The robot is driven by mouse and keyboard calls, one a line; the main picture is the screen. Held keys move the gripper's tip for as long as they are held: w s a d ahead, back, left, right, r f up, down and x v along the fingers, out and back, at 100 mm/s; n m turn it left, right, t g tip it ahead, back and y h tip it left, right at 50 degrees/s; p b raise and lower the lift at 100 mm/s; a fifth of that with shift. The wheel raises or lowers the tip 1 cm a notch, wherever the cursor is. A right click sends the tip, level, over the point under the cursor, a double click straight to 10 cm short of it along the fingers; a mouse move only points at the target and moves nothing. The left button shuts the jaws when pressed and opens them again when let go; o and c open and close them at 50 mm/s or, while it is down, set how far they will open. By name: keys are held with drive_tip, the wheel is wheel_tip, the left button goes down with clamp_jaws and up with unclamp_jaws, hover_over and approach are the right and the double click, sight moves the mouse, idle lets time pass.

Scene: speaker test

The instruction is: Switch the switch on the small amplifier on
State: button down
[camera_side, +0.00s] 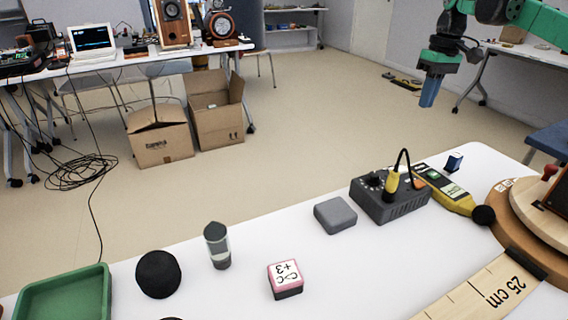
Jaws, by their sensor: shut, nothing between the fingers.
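The small amplifier, a dark grey box (402,207) with knobs on top, stands near the far edge of the white table. A yellow plug (392,183) with a black cable stands up from its top. Its switch is too small to tell apart from the knobs, so I cannot see its position. My gripper (428,95), with blue fingers on a green arm, is at the upper right, high above and beyond the amplifier. It points down, shut and empty, and touches nothing.
A yellow meter (447,193) lies right beside the amplifier; a small blue block (454,162) is behind it. A round wooden stand (507,222) is rightmost.

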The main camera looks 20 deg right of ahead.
drive_tip(key=shift+a, duration=0.1)
drive_tip(key=shift+a+y, duration=0.3)
drive_tip(key=shift+a, duration=0.3)
drive_tip(key=f, duration=0.4)
drive_tip(key=a+f, duration=0.1)
drive_tip(key=f, duration=0.4)
drive_tip(key=a+f, duration=0.1)
drive_tip(key=f, duration=0.3)
drive_tip(key=shift+f, duration=0.4)
